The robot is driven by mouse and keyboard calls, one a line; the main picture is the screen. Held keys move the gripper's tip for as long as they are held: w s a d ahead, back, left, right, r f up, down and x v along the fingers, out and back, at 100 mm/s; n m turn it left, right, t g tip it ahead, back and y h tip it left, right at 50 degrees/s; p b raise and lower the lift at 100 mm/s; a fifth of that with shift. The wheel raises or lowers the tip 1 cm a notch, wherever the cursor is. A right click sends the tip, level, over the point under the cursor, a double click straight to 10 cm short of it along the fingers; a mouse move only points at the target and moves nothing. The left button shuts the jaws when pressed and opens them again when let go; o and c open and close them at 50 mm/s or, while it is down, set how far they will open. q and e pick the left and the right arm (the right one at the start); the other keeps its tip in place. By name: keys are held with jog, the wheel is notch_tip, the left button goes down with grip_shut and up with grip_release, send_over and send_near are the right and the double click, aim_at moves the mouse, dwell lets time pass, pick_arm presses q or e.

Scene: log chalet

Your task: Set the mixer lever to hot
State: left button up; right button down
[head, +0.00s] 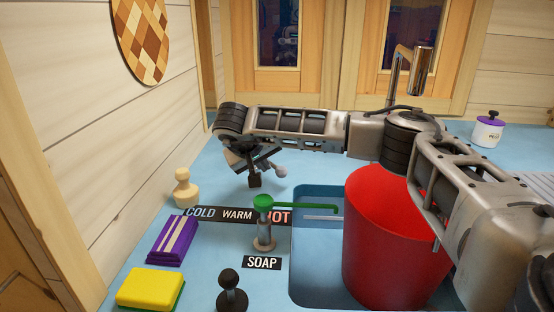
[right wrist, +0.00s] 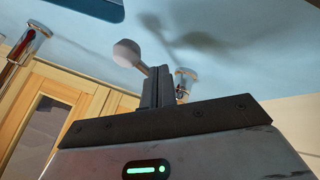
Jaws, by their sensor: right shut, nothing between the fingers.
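The mixer lever shows as a grey ball knob (head: 281,170) on a short stem, pointing right, behind the strip lettered COLD, WARM, HOT (head: 238,216). The knob is roughly in line with the word HOT. The base of the lever is hidden by my right gripper in the head view. My right gripper (head: 254,181) is shut and empty, pointing down just left of the knob. In the right wrist view the knob (right wrist: 127,53) stands beside the shut fingers (right wrist: 156,87), its stem running to them; I cannot tell if they touch. My left gripper is out of view.
A green-topped soap pump (head: 264,202) stands in front of the strip. A tall red bin (head: 375,250) stands at the sink (head: 312,262), under my right arm. A chrome tap (head: 415,72) rises behind.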

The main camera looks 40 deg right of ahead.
jog(key=shift+f, duration=0.1)
jog(key=a+p, duration=0.1)
jog(key=a, duration=0.3)
jog(key=shift+w+a+f, duration=0.1)
jog(key=shift+a+f, duration=0.05)
jog(key=shift+a, duration=0.1)
jog(key=v, duration=0.9)
jog(key=shift+s+d+r+b, duration=0.15)
jog(key=shift+s+r+b, duration=0.1)
jog(key=shift+s+b, duration=0.2)
